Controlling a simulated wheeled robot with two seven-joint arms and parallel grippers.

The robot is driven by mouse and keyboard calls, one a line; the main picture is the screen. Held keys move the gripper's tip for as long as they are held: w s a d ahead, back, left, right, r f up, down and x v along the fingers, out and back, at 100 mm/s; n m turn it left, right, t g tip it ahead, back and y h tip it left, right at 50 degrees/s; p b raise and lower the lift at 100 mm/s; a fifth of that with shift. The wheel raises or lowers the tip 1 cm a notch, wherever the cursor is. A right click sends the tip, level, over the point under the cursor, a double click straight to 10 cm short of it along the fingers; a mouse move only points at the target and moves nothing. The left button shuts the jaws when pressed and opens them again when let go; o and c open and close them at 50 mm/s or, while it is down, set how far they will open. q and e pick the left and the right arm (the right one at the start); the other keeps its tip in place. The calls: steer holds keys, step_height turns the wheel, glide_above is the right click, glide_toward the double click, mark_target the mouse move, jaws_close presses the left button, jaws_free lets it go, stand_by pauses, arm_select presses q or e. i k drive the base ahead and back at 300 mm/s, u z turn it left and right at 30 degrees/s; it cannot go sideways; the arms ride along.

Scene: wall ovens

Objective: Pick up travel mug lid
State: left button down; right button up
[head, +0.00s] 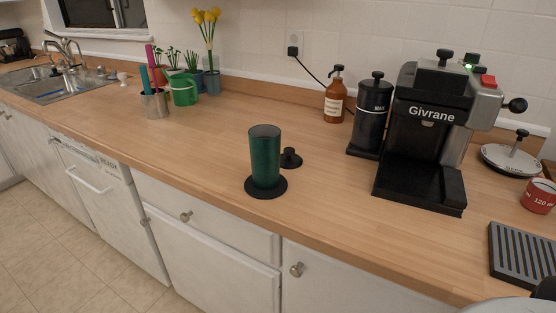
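A green travel mug (264,158) stands upright and open at the top on a black round coaster (266,191), near the front of the wooden counter. A small black lid-like piece with a knob (291,158), which looks like the travel mug lid, sits on the counter just behind and right of the mug. The mug's edge is close to it in the picture; I cannot tell whether they touch. Neither of my grippers is clearly in view. Only a grey and dark shape shows at the bottom right corner, too cut off to tell.
A black Givrane coffee machine (418,135), a black grinder (372,115) and a brown pump bottle (334,99) stand behind right. A ridged drip tray (522,254) and red cup (539,196) are far right. A utensil cup (155,104) and plants stand left. Counter left of the mug is clear.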

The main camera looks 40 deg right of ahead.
mark_target(290, 160)
steer(key=u, duration=0.85)
steer(key=i, duration=0.85)
steer(key=z, duration=3.25)
